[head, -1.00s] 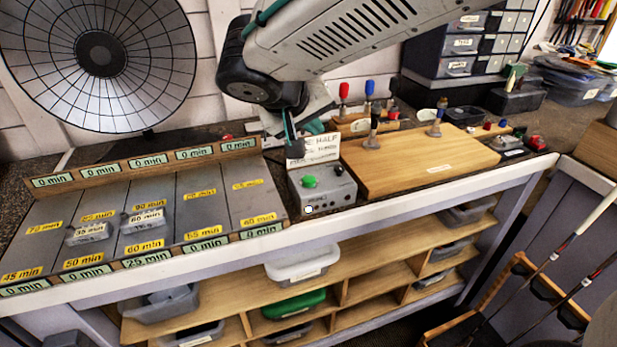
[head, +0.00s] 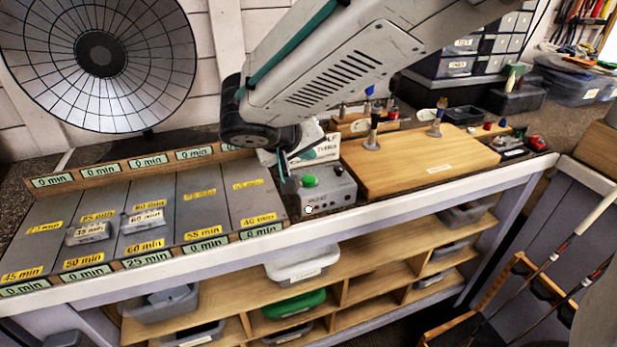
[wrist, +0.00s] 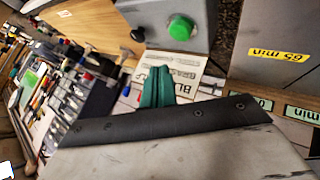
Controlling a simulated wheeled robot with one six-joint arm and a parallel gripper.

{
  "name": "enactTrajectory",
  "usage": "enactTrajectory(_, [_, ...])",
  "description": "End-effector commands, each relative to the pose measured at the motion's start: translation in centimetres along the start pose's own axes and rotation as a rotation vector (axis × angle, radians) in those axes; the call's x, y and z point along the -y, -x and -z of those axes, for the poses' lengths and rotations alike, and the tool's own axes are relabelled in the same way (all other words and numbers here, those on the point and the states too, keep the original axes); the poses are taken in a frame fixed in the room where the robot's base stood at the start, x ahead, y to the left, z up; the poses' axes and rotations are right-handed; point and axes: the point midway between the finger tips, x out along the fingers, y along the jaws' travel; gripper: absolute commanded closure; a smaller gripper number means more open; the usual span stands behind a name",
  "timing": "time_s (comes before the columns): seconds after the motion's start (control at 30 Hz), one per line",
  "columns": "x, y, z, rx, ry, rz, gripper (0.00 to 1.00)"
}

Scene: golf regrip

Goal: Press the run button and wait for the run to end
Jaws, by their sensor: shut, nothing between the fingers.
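The grey control box (head: 337,194) stands on the bench with a green round button (head: 309,181) on its top. A small white round spot (head: 308,209) shows low on its front. The button also shows in the wrist view (wrist: 181,28), uncovered. My gripper (head: 282,177) has teal fingers and hangs at the left back of the box, left of the button in the head view. Its fingers are together and empty in the wrist view (wrist: 157,88), apart from the button in the picture. I cannot tell whether the fingers touch the box.
A written sign (head: 320,150) stands behind the box, partly hidden by my arm. A wooden board (head: 420,165) with upright tools lies to the right. A sloped rack (head: 200,205) with yellow minute labels and two small grey boxes lies to the left.

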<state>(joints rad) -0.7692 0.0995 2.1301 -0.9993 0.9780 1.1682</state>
Motion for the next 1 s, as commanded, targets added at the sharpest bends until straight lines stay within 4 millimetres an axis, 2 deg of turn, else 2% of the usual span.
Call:
enactTrajectory(0.3, [1.4,-1.9,-1.3,-0.001,0.001,0.0,1.0])
enactTrajectory(1.0, [1.5,-2.0,-1.4,-0.001,0.0,0.001,1.0])
